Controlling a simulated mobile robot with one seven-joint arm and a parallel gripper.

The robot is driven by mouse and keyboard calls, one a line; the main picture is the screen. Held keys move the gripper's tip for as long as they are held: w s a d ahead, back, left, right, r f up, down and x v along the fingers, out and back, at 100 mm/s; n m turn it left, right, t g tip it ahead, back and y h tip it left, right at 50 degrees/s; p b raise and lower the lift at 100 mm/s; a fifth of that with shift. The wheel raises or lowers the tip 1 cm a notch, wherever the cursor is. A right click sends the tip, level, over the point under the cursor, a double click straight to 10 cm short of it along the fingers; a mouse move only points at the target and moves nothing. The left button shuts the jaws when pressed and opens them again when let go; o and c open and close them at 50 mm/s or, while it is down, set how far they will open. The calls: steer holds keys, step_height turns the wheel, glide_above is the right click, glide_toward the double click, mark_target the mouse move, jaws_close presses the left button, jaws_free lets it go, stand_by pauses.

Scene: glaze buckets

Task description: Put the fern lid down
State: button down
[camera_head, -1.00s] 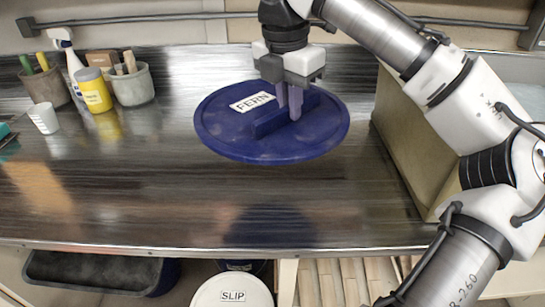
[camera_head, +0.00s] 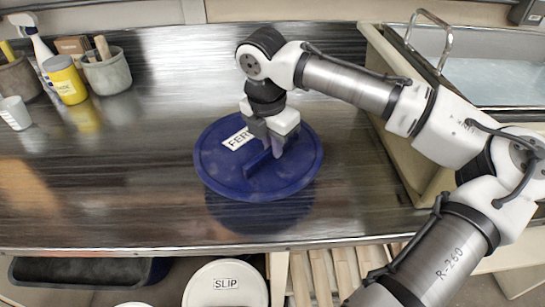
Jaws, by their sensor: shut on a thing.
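The fern lid (camera_head: 235,180) is a round dark blue disc with a raised bar handle and a white label, of which the first letters "FER" show. My gripper (camera_head: 275,152) points down and is shut on the lid's handle, partly covering it and the label's end. The lid looks roughly level, a little above the metal counter (camera_head: 120,190), with a dark shadow or reflection below its near edge.
At the back left stand a yellow jar (camera_head: 66,82), a grey pot of tools (camera_head: 107,72), a white cup (camera_head: 14,113) and a spray bottle (camera_head: 36,45). A sink basin (camera_head: 480,75) is at the right. Below the counter, a white lid labelled SLIP (camera_head: 225,290) shows. The counter left of the fern lid is clear.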

mark_target(273, 160)
steer(key=shift+f, duration=2.35)
steer(key=shift+f, duration=0.1)
steer(key=c, duration=1.5)
jaws_free()
steer(key=r, duration=0.8)
steer(key=s+a+r, duration=0.1)
steer(key=r, duration=0.3)
steer(key=shift+r+b, duration=0.1)
steer(key=shift+b, duration=0.25)
